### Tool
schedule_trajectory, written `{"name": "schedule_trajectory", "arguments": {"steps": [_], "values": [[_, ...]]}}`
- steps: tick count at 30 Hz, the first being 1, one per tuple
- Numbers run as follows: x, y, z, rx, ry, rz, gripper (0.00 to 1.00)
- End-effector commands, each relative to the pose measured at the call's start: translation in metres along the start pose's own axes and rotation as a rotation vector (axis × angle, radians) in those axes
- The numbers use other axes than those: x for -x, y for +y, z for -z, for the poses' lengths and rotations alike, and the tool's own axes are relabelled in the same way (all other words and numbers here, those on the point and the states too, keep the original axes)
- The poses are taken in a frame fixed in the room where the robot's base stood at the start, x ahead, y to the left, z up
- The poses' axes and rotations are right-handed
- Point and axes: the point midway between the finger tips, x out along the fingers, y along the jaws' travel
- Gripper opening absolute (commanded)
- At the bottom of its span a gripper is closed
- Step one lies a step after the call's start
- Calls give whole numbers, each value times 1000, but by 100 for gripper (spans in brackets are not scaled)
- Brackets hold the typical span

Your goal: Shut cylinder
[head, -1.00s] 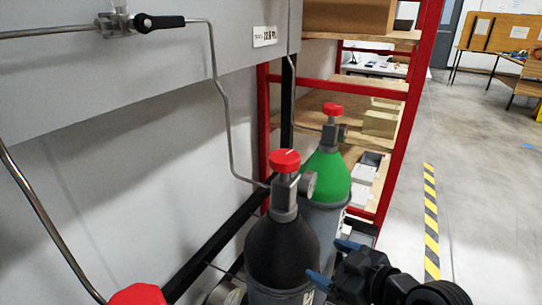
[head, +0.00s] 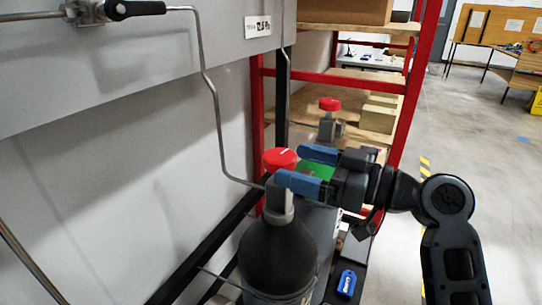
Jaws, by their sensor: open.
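A dark-shouldered gas cylinder (head: 275,255) stands upright in the lower middle of the head view. A red valve knob (head: 279,158) with a white mark sits on its grey valve (head: 277,203). My gripper (head: 289,166) is open, its two blue fingers reaching in from the right at about knob height. One fingertip overlaps the knob's lower right edge in the picture; the other is beyond it. I cannot tell whether either touches. A second cylinder with a green shoulder (head: 318,173) stands behind, mostly hidden by my gripper. Its red knob (head: 330,104) shows above.
A bent metal pipe (head: 212,95) runs down the grey wall panel to the near cylinder's valve. A red-framed shelf (head: 413,75) with boxes stands behind. A blue object (head: 346,283) lies low, right of the near cylinder. Open floor lies to the right.

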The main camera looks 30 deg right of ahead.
Motion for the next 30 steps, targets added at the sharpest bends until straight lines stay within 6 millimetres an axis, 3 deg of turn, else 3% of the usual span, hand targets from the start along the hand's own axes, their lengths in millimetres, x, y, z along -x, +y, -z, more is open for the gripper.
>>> {"name": "schedule_trajectory", "arguments": {"steps": [10,22,30], "values": [[-51,0,0,0,0,1,86],[-60,0,-1,1,-2,-2,86],[-60,0,-1,0,-2,-2,62]]}}
